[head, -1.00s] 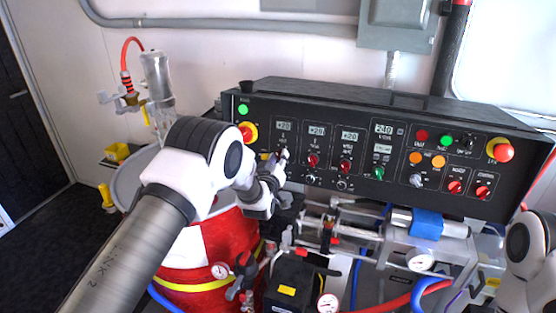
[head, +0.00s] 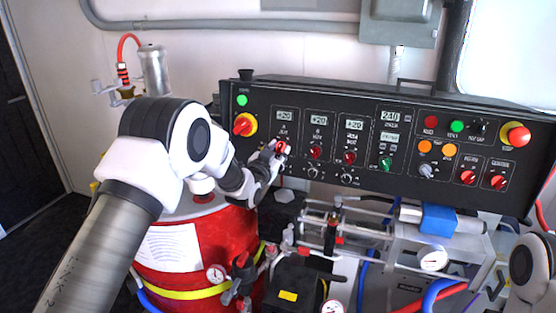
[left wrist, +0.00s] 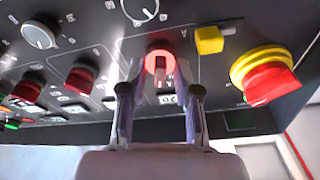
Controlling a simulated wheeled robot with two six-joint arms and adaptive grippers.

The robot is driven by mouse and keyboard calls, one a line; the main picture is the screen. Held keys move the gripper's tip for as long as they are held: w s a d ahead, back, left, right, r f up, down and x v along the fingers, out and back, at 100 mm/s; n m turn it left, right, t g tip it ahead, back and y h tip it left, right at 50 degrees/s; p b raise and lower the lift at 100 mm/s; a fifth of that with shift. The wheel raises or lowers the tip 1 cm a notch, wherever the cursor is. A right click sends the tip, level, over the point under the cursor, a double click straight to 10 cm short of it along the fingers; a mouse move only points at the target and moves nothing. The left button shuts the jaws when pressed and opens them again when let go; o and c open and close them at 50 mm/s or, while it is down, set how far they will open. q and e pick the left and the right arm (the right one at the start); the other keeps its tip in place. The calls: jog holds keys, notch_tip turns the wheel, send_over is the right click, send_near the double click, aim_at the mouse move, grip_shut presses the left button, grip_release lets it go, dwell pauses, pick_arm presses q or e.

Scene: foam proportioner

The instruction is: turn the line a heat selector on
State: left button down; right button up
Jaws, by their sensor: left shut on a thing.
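The line A heat selector (head: 281,148) is a red knob on the black control panel, under the leftmost small display. In the left wrist view the selector (left wrist: 160,62) has a bright red ring and stands between my fingertips. My left gripper (head: 275,155) is at the knob, its fingers (left wrist: 160,75) shut on it from both sides. The fingers partly cover the knob, and I cannot tell which way its pointer is set. My right gripper is not in view.
A red handle on a yellow disc (head: 244,124) is left of the selector. Similar red knobs (head: 315,152) stand to the right. A yellow block (left wrist: 208,40) is close by in the wrist view. A red drum (head: 225,245) and pipework (head: 400,245) are below the panel.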

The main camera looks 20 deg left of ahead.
pick_arm(q)
jog(key=shift+f+m+h+b, duration=0.1)
jog(key=shift+m+h+b, duration=0.6)
jog(key=shift+m, duration=1.1)
jog(key=c, duration=1.2)
grip_release()
jog(key=s+a, duration=0.1)
jog(key=s, duration=1)
jog(key=shift+s+a, duration=0.35)
jog(key=shift+s, duration=0.05)
